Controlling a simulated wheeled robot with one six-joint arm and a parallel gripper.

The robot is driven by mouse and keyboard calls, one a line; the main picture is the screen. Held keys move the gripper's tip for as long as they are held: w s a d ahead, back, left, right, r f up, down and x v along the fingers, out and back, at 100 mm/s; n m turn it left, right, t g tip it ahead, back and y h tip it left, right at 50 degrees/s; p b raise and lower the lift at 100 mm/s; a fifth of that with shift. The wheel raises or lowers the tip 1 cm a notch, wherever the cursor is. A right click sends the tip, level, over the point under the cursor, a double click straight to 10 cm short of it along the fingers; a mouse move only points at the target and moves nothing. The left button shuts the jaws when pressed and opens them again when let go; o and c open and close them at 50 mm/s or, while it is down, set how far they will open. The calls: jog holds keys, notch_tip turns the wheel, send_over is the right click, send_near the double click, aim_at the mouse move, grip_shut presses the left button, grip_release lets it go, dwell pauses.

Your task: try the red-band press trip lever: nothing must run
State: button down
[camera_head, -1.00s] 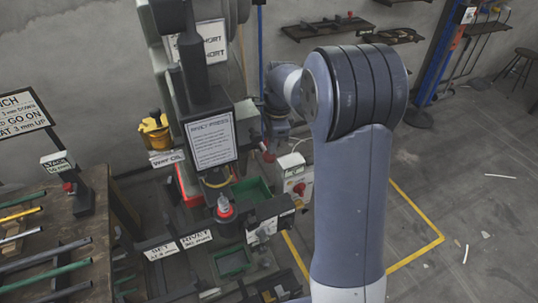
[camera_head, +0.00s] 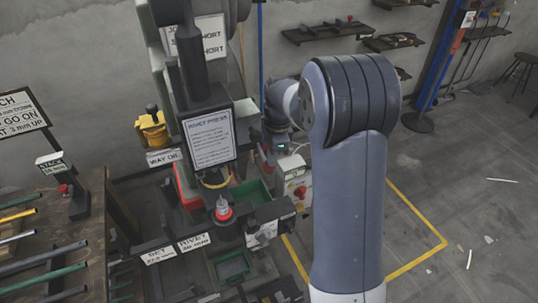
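The rivet press (camera_head: 209,135) stands left of centre, with a notice headed "RIVET PRESS" on its front. A red ring (camera_head: 224,213) shows around its lower tooling, and a red strip runs along its left side. My gripper (camera_head: 278,146) is a small dark shape at the press's right side, beyond my large grey arm link. A small green light shows on it. Its fingers are too small and overlapped to tell open from shut. I cannot make out the trip lever clearly; the gripper covers that side of the press.
A white box with a red button (camera_head: 299,190) stands just right of the press. A rack of rods (camera_head: 40,240) is at left, and a yellow oil can (camera_head: 152,130) is behind. Green bins (camera_head: 232,267) sit low by the press. Yellow-lined floor at right is mostly clear.

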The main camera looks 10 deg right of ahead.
jog(key=d, duration=0.1)
jog(key=d+r+p, duration=0.1)
jog(key=d, duration=0.1)
notch_tip(320, 180, up, 11)
jog(key=d, duration=0.1)
jog(key=shift+f, duration=0.15)
dwell(0.5)
jog(key=shift+f, duration=0.1)
notch_tip(320, 180, down, 6)
jog(key=a+r+p, duration=0.3)
jog(key=r+p, duration=0.2)
jog(key=p, duration=0.2)
jog(key=shift+a+r, duration=0.15)
jog(key=shift+a, duration=0.05)
dwell(0.3)
